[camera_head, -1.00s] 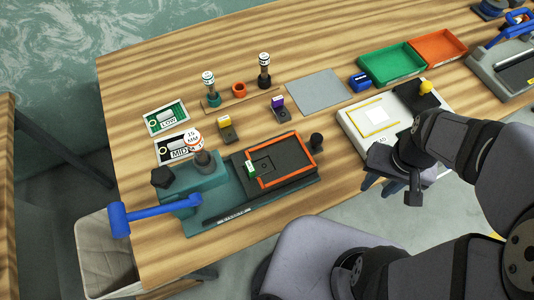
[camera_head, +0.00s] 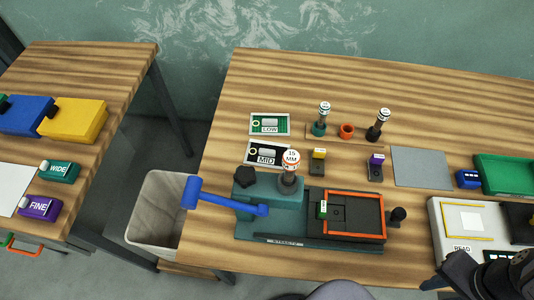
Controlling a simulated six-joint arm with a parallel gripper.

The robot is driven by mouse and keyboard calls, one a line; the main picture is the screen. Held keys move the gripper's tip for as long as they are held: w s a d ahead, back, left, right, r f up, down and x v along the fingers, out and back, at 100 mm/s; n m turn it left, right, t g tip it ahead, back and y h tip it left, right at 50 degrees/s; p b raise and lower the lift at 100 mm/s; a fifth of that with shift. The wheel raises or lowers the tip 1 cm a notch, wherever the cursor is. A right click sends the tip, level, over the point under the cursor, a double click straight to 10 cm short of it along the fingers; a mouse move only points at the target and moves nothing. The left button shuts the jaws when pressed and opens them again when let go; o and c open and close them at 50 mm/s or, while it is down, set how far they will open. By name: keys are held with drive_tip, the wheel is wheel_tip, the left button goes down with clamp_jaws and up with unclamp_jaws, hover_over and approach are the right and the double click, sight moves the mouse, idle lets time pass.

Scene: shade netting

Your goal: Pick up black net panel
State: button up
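I cannot tell for sure which thing is the black net panel. A dark panel (camera_head: 357,213) lies inside the orange frame (camera_head: 383,215) on the teal press (camera_head: 272,190), with a small green clip at its left edge. A black card marked MID (camera_head: 267,154) lies flat behind the press, below a green card marked LOW (camera_head: 269,124). My gripper (camera_head: 445,279) is at the bottom right edge, in front of the white READ unit (camera_head: 450,225) and away from the press. Its fingers are too dark and cut off to tell their state.
The press has a blue handle (camera_head: 215,196) and a stamp marked 15 MM (camera_head: 290,170). Stampers and small blocks stand behind it, with a grey mat (camera_head: 421,168) and green tray (camera_head: 505,174) to the right. A second table (camera_head: 90,145) stands left across a gap holding a bin (camera_head: 161,210).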

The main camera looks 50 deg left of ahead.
sight(269, 151)
drive_tip(key=shift+o, duration=0.4)
idle(0.4)
